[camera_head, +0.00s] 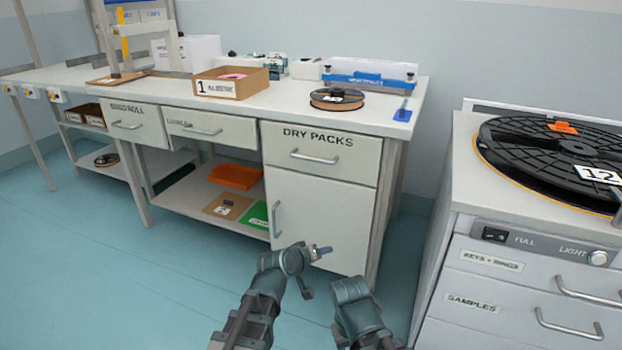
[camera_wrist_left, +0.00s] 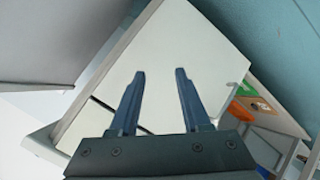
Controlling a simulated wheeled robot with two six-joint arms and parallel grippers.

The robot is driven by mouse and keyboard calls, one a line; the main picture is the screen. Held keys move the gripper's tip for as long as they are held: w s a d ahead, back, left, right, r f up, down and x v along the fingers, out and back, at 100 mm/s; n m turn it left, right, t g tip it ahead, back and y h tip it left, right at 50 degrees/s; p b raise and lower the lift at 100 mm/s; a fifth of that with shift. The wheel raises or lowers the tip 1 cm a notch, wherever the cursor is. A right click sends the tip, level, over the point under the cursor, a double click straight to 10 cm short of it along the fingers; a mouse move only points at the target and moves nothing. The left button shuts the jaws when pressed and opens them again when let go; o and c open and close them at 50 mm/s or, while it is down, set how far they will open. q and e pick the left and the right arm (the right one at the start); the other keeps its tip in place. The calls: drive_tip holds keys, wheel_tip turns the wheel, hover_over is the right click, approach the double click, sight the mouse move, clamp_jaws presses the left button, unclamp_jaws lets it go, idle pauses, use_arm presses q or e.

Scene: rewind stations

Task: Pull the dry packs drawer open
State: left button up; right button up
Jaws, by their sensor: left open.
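The dry packs drawer (camera_head: 320,152) is the labelled top drawer at the right end of the long bench. Its front looks flush with the cabinet, so it appears closed. Its horizontal bar handle (camera_head: 315,157) is free of any gripper. My left gripper (camera_head: 322,250) is in front of the white cabinet door (camera_head: 330,215), below the drawer. In the left wrist view my left gripper (camera_wrist_left: 160,85) has its two fingers apart with nothing between them, and the door (camera_wrist_left: 175,45) fills the area beyond. My right arm shows at the bottom, but its gripper fingers do not show.
The door has a vertical handle (camera_head: 276,220). Two more drawers (camera_head: 212,130) (camera_head: 137,123) are to the left. An open shelf holds an orange tray (camera_head: 235,176) and a green card (camera_head: 257,215). A grey cabinet with a large black reel (camera_head: 560,150) stands right. The floor at left is clear.

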use_arm(q)
drive_tip(key=w+a+r+n+t+y, duration=0.1)
drive_tip(key=w+r+n+t+y, duration=0.2)
drive_tip(key=r+n+t, duration=0.2)
drive_tip(key=w+a+r+n+t+y, duration=0.2)
drive_tip(key=w+r+n+t+y, duration=0.1)
drive_tip(key=r+n, duration=0.7)
drive_tip(key=shift+w+r+n+t+y, duration=0.4)
drive_tip(key=shift+w+t, duration=0.3)
drive_tip(key=shift+t, duration=0.3)
use_arm(e)
drive_tip(key=shift+f, duration=0.2)
use_arm(q)
drive_tip(key=shift+w, duration=0.1)
